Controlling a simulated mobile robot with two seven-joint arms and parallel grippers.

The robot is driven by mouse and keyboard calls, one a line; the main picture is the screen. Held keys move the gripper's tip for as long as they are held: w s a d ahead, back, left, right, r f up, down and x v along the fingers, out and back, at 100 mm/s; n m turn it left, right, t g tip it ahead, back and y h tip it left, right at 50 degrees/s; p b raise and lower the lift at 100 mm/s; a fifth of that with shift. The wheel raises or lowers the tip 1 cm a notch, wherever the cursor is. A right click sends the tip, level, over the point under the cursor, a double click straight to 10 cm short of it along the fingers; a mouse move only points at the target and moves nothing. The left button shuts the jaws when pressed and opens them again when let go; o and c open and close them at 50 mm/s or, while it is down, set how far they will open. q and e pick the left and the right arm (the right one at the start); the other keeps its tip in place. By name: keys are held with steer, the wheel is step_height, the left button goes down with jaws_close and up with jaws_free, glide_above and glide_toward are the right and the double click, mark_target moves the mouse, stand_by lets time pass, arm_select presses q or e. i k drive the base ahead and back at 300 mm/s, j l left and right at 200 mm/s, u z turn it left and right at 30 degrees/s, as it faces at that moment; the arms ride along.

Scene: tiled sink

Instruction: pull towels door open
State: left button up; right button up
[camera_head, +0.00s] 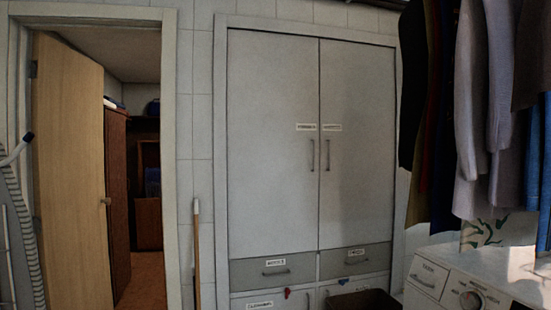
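A tall grey cabinet stands in front of me with two upper doors, a left door (270,140) and a right door (355,140). Both are shut. Each has a small white label near the middle seam, but I cannot read the words, so I cannot tell which one is the towels door. A vertical handle (312,155) is on the left door and another handle (328,155) is on the right door. Neither of my grippers is in view.
Below are two shut drawers, left (290,271) and right (342,268), and lower fronts with a red key (287,293). A dark bin (362,300) stands before them. A washing machine (440,282) and hanging clothes (470,110) are at right. A wooden door (70,180) stands open at left.

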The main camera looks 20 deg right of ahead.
mark_target(273, 105)
steer(key=i+l+z, duration=0.2)
steer(key=i, duration=0.25)
steer(key=i+l+z, duration=0.15)
steer(key=i, duration=0.3)
steer(key=i+l+z, duration=0.2)
steer(key=i, duration=0.3)
